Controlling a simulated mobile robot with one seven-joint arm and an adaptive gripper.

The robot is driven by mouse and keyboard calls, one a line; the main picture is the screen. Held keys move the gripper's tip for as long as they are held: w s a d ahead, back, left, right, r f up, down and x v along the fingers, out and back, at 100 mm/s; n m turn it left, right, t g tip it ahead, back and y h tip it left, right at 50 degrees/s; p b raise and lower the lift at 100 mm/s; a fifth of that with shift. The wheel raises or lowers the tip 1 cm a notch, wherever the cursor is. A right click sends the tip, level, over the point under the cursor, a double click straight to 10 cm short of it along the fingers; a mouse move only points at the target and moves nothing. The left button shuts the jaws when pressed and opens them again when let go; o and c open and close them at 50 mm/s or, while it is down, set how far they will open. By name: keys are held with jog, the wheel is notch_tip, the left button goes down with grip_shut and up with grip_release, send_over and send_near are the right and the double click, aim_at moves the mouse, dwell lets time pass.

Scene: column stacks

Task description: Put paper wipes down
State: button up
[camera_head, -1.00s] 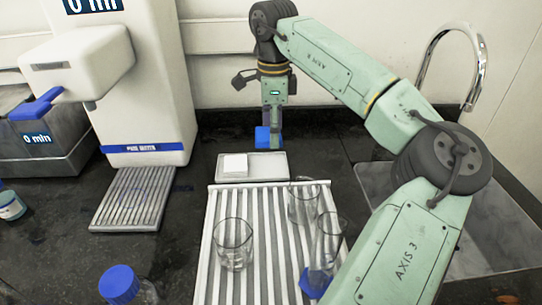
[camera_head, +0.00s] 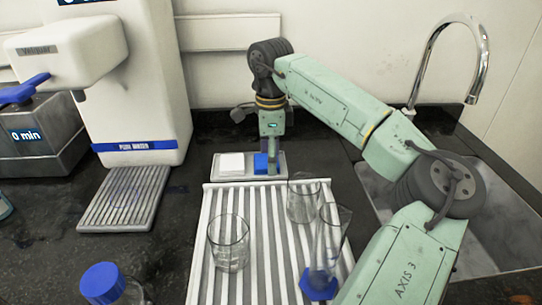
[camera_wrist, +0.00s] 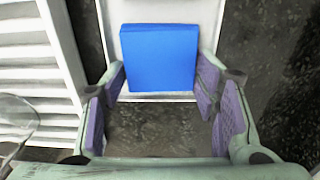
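The paper wipes appear to be the blue square pack (camera_head: 260,163), now at the white tray (camera_head: 281,179). It also shows in the wrist view (camera_wrist: 158,58), over the tray's pale surface. My gripper (camera_head: 272,168) points down at the tray, with a finger in front of the blue pack. In the wrist view my gripper's fingertips (camera_wrist: 162,74) lie at the left and right sides of the pack, with no clear gap. My gripper looks shut on it. Whether the pack's underside touches the tray is hidden.
A white square stack (camera_head: 231,163) lies on the tray left of the blue pack. A ribbed white rack (camera_head: 226,197) with a beaker (camera_head: 229,245) and other glassware stands in front. A water dispenser (camera_head: 140,100) is at left, a sink tap (camera_head: 484,60) at right.

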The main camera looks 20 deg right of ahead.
jog(key=o, duration=0.4)
notch_tip(320, 180, up, 12)
jog(key=p, duration=0.4)
jog(key=shift+r, duration=0.2)
dwell(0.3)
jog(key=shift+s+f, duration=0.1)
